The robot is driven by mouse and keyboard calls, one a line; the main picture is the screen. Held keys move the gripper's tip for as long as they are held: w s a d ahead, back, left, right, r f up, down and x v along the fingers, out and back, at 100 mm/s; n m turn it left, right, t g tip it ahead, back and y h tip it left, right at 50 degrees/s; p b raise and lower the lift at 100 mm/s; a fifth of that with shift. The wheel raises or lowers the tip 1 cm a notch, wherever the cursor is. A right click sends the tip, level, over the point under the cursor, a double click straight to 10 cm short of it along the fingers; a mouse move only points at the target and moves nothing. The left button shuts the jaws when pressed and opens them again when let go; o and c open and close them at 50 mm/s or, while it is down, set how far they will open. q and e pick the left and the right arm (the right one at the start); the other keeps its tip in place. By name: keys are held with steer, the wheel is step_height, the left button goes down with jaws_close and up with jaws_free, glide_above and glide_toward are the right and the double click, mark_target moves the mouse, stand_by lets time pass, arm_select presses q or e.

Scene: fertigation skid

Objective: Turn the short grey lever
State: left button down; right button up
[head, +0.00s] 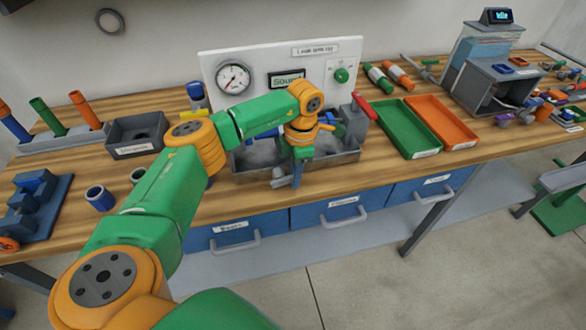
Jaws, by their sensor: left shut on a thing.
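My left gripper (294,182) points down at the front edge of the grey basin (346,160), below the white gauge panel. It is shut on a small grey piece (278,182) at its fingertips, which looks like the short grey lever. The fingers and wrist hide most of the lever, so its angle cannot be told. A longer red lever (362,106) sits on a grey block to the right of the gripper. My right gripper is not in view.
The white panel carries a round gauge (234,78) and a green knob (341,75). A green tray (408,128) and an orange tray (442,122) lie to the right. A grey bin (138,134) and a blue cup (100,198) stand left, near my arm.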

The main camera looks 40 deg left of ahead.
arm_select(q)
steer(key=shift+w+d+f+g+y+b, duration=0.15)
steer(key=shift+f+g+y+b, duration=0.2)
steer(key=shift+g+y+b, duration=0.25)
steer(key=shift+f, duration=0.1)
steer(key=shift+g, duration=0.3)
steer(key=c, duration=0.9)
jaws_free()
steer(key=shift+b, duration=0.35)
